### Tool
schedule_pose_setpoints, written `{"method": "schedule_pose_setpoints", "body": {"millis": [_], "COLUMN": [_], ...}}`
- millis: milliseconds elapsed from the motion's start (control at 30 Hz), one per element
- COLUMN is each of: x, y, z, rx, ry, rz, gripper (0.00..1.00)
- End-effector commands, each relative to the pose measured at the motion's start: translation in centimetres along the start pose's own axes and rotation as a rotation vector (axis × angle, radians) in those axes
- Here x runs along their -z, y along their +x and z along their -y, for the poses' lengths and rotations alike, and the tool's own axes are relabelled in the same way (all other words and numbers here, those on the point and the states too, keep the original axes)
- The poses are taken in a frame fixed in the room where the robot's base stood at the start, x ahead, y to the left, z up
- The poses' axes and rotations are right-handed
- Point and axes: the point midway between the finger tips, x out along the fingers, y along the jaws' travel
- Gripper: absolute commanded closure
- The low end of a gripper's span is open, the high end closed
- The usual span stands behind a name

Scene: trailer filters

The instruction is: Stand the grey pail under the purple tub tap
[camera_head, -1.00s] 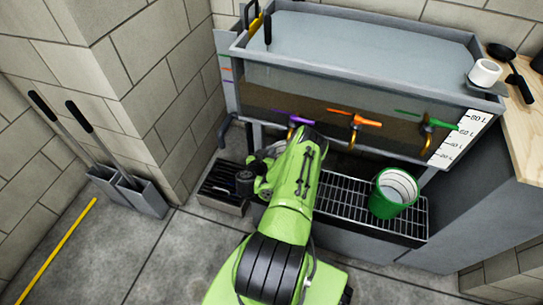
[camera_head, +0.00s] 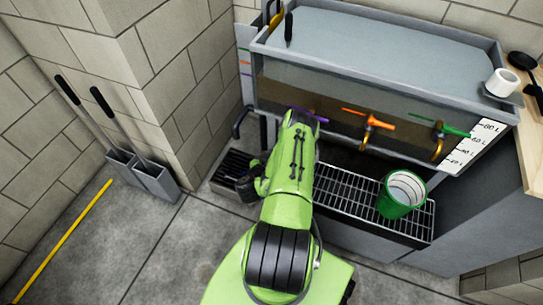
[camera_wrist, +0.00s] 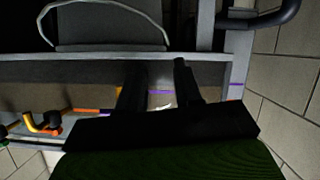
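The purple tap (camera_head: 312,116) is on the tub's front at the left. My arm covers most of it in the head view; bits of its purple handle show behind my fingers in the wrist view (camera_wrist: 161,92). My gripper (camera_wrist: 157,65) has its two dark fingers apart, with nothing clearly held between them. The wrist view looks upside down. A grey shape with a light curved edge (camera_wrist: 105,32), perhaps the grey pail, shows beyond the fingers, below the tub; its outline is too dark to be sure. No grey pail shows in the head view, where my arm hides the area.
A green bucket (camera_head: 401,194) stands on the right of the drip grate (camera_head: 345,195). The orange tap (camera_head: 371,122) and green tap (camera_head: 440,130) are to the right. Two long-handled grey pans (camera_head: 153,178) lean at the left wall. The floor at left is mostly clear.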

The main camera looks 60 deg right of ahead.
Motion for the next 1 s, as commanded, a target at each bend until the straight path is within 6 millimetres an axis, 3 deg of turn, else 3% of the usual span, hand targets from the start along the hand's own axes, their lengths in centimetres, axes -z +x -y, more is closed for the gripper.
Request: {"method": "schedule_pose_setpoints", "body": {"millis": [133,400,833,933,1000], "x": [0.8,0.8,0.2,2.1,5.3], "y": [-2.6,-4.3,-5.1,-4.5,-4.2], "z": [-0.3,-0.2,-0.1,1.5,4.4], "rx": [-0.002,-0.002,-0.001,0.065,0.192], "ry": [0.002,0.005,0.004,0.003,-0.004], "rz": [0.003,0.000,-0.002,-0.026,-0.062], "gripper": [0.66,0.66,0.66,0.66,0.66]}}
